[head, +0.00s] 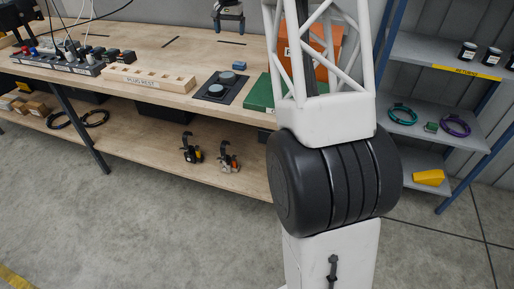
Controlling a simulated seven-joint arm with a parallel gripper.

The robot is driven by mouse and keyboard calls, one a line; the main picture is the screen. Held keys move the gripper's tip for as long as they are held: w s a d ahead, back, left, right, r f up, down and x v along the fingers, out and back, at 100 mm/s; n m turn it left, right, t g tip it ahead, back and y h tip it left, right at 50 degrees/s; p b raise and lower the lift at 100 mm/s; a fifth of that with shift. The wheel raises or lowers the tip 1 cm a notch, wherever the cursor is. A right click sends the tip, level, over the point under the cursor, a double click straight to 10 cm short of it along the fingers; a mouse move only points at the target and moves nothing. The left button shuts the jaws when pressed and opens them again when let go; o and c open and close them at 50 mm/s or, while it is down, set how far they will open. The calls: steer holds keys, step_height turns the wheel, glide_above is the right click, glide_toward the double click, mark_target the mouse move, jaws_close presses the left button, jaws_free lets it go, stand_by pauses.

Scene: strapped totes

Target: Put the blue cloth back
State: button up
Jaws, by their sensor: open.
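My gripper (229,31) hangs at the top edge of the head view, above the back of the bench. Its two fingers point down and are apart, with nothing seen between them. It appears above and slightly left of the blue item, not touching it. The rest of my arm near the gripper is out of frame.
A dark panel with round discs (223,88), a labelled wooden rack (149,78) and a green box (260,93) crowd the bench front. An orange box (319,50) stands behind my white column. Right, grey shelves (438,53) hold jars, rings and a yellow block (429,177).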

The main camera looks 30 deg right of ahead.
steer(key=s+a+r+n, duration=0.1)
steer(key=s+a+r, duration=0.25)
steer(key=s, duration=0.65)
steer(key=s+a+r+n+t, duration=0.15)
steer(key=s+a, duration=0.35)
steer(key=s, duration=0.5)
steer(key=s+a+r+n, duration=0.1)
steer(key=s+a+r, duration=0.3)
steer(key=s, duration=0.6)
steer(key=s+a+f+n, duration=0.1)
steer(key=s+a+f, duration=0.1)
steer(key=s, duration=0.8)
steer(key=s+a+f+n, duration=0.1)
steer(key=s+f, duration=0.3)
steer(key=s, duration=0.7)
steer(key=s+a+f+n, duration=0.1)
steer(key=s+a+f, duration=0.2)
steer(key=s, duration=0.8)
steer(key=shift+a+f+n+t, duration=0.25)
steer(key=shift+f+n+t, duration=0.1)
